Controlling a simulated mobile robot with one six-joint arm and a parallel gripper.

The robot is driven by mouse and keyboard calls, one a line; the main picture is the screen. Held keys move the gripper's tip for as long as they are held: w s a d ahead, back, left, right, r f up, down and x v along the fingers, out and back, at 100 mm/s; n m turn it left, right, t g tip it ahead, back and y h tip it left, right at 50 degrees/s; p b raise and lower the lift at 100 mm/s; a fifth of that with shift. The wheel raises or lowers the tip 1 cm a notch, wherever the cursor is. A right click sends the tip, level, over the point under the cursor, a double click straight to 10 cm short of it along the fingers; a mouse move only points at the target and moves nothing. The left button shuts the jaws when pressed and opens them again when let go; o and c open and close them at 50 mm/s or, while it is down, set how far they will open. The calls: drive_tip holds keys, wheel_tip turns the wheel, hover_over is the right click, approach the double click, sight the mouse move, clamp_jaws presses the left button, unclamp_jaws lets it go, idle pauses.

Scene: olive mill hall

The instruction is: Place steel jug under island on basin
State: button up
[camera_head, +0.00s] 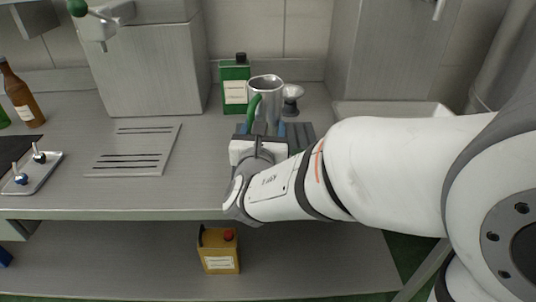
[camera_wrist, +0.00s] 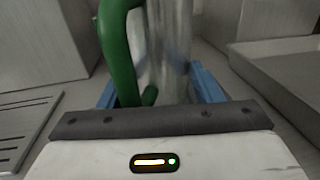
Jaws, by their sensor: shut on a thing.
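The steel jug (camera_head: 266,86) with a green handle is upright over the back of the grey counter. My gripper (camera_head: 262,128) is shut on it, with a blue finger on either side of its lower body. In the wrist view the jug (camera_wrist: 172,45) fills the middle, its green handle on the left. Its base is hidden, so I cannot tell whether it touches the counter. The basin (camera_head: 393,107) is a pale, shallow rim at the right, partly hidden by my arm. It also shows at the right of the wrist view (camera_wrist: 285,47).
A slotted plate (camera_head: 135,150), a tray (camera_head: 33,173) and a brown bottle (camera_head: 20,95) are left. A yellow canister (camera_head: 219,252) is on the lower shelf.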

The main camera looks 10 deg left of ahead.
wheel_tip(320, 180, down, 8)
drive_tip(key=shift+r+b, duration=0.15)
drive_tip(key=shift+b, duration=0.4)
drive_tip(key=shift+f, duration=0.2)
drive_tip(key=o, duration=1.2)
